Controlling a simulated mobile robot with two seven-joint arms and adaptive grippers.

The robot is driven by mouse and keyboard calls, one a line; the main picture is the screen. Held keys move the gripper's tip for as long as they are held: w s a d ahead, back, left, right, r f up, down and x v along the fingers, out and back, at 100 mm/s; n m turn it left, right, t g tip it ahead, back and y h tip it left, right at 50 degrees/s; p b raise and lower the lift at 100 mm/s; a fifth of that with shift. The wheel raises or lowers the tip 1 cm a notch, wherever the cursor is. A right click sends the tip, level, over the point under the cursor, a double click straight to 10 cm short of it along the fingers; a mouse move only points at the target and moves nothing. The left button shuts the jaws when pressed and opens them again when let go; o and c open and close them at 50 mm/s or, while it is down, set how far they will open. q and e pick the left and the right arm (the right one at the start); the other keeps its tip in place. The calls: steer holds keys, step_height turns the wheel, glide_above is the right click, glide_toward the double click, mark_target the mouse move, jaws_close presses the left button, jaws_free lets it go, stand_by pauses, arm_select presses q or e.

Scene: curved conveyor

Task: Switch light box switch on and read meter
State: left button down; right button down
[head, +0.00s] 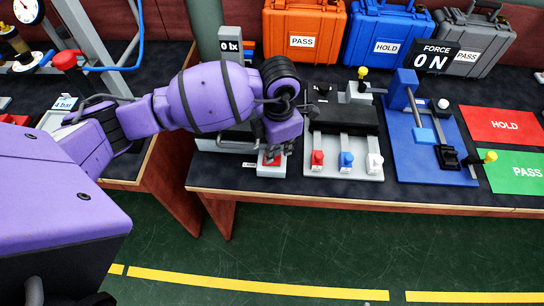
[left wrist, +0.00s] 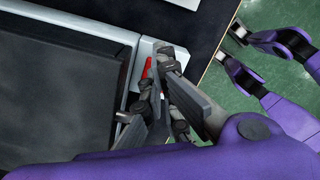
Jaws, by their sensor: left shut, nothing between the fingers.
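The light box (head: 232,138) is a grey case on the dark bench, partly hidden behind my left arm. Its display (head: 230,46) reads 0 lx. A red switch (head: 271,161) sits on a pale base at the box's right front. My left gripper (head: 276,150) is shut and empty, pointing down right over the switch. In the left wrist view the shut fingers (left wrist: 160,72) partly cover the red switch (left wrist: 147,68). I cannot tell whether they touch it, or which way the switch is set.
Right of the light box stand a fixture with red, blue and white knobs (head: 346,160) and a blue force fixture (head: 435,155). Orange, blue and grey cases (head: 303,42) line the back. Red HOLD and green PASS mats (head: 510,170) lie right. A pressure gauge stands left.

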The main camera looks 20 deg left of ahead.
arm_select(q)
steer(key=shift+f, duration=0.35)
arm_select(e)
steer(key=shift+s+f, duration=0.35)
steer(key=shift+s, duration=0.25)
arm_select(q)
steer(key=shift+f, duration=0.1)
